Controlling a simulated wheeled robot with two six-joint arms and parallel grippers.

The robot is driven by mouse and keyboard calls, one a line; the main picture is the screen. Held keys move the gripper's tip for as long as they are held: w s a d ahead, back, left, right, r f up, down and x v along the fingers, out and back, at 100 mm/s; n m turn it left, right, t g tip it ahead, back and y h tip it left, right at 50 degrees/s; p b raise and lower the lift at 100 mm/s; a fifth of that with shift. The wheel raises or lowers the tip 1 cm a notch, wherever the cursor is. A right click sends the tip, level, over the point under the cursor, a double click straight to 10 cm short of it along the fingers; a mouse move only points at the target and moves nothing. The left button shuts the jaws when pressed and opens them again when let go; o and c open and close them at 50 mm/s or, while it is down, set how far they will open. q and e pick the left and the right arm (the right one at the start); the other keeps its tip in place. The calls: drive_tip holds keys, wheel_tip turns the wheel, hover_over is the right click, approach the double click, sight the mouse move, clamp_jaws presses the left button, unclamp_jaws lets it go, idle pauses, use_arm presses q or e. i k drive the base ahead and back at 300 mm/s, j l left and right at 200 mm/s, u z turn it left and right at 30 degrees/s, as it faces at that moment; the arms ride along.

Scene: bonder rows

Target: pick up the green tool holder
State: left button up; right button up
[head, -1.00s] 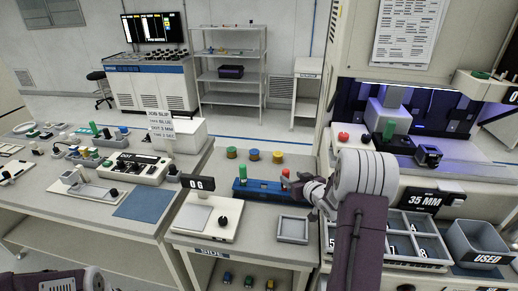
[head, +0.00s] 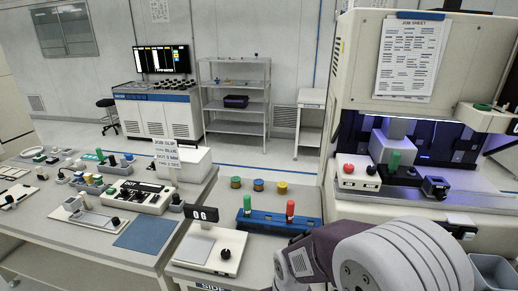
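A green tool holder (head: 247,206) stands upright at the left end of a blue rack (head: 268,225) on the middle bench. A red tool holder (head: 290,211) stands upright at the rack's right end. Another green upright piece (head: 394,161) is in the lit machine at the right. My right arm fills the lower right, in front of and below the rack. Its gripper does not show, and its links hide the bench's front right part. My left gripper is out of view.
Yellow, blue and green round pieces (head: 258,185) sit behind the rack. A scale-like device (head: 213,247) with an "06" display (head: 201,214) stands to its left. The left bench holds a blue mat (head: 145,234) and several small devices. A control box (head: 358,177) has red and black knobs.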

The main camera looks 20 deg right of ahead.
sight(396, 156)
drive_tip(key=z, duration=2.7)
